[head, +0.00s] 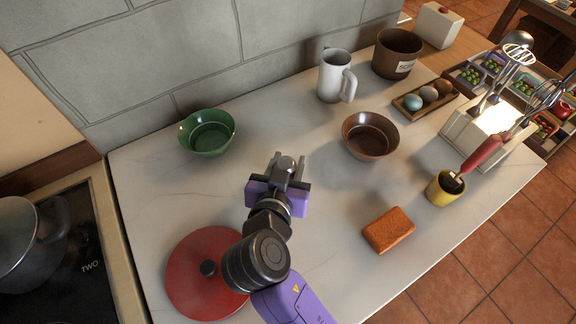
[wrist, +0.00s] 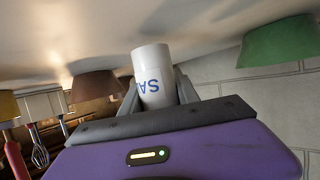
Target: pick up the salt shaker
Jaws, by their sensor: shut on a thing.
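The salt shaker (wrist: 152,72) is a white cylinder with blue letters "SA" on its side, seen upside down in the wrist view. My gripper (wrist: 158,92) is shut on it, with a grey finger on each side. In the head view, my gripper (head: 288,166) is over the middle of the counter, and the shaker's greyish top (head: 286,162) shows between the fingers. The rest of the shaker is hidden there by my gripper. I cannot tell whether its base touches the counter.
A red lid (head: 208,274) lies front left, an orange sponge (head: 389,230) front right, beside a yellow cup (head: 446,188). The counter (head: 260,125) is clear around my gripper.

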